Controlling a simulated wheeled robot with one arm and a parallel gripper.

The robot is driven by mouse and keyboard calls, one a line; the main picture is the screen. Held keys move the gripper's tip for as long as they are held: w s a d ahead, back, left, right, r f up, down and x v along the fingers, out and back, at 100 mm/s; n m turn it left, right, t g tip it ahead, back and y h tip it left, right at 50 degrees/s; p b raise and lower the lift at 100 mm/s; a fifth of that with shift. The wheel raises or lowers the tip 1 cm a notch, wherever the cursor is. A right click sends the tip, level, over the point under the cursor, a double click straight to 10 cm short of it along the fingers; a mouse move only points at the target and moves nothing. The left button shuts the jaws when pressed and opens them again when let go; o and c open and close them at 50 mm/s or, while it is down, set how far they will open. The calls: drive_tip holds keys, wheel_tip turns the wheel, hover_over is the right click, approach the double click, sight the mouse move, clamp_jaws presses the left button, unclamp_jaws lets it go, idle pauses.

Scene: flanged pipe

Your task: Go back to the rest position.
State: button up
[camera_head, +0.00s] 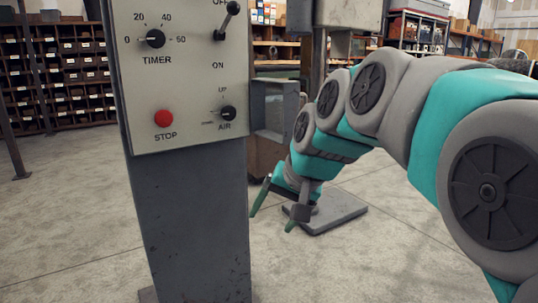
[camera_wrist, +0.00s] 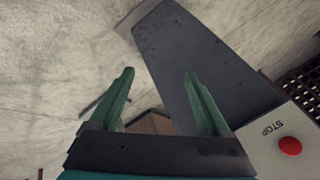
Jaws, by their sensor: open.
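My gripper (camera_head: 273,210) hangs at the end of my teal and grey arm, pointing down and to the left, just right of the control pedestal (camera_head: 190,225). It is open and empty. In the wrist view, the two green fingers of my gripper (camera_wrist: 158,95) stand apart with nothing held between them. The pedestal's dark column (camera_wrist: 195,60) shows behind the right finger in that view. I cannot tell the exact gap between the fingers and the column.
The control panel (camera_head: 190,85) carries a timer knob (camera_head: 155,39), a lever switch (camera_head: 228,20), a red stop button (camera_head: 164,118) and an air knob (camera_head: 228,113). A grey base plate (camera_head: 340,212) lies on the floor behind my gripper. Shelves (camera_head: 75,80) stand at the back left. Open floor (camera_head: 400,265) lies in front.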

drive_tip(key=s+d+f+g+h, duration=0.1)
drive_tip(key=s+d+f+g, duration=0.1)
drive_tip(key=s+d+f, duration=0.2)
drive_tip(key=s+d+f+n+g+h, duration=0.1)
drive_tip(key=s+d+f, duration=0.4)
drive_tip(key=s+f, duration=0.5)
drive_tip(key=s+d+f+n+g+h, duration=0.1)
drive_tip(key=s+d+f, duration=0.4)
drive_tip(key=s, duration=0.9)
wheel_tip(320, 180, down, 2)
drive_tip(key=shift+f+g+h, duration=0.1)
drive_tip(key=shift+g+h, duration=0.4)
drive_tip(key=shift+g, duration=0.7)
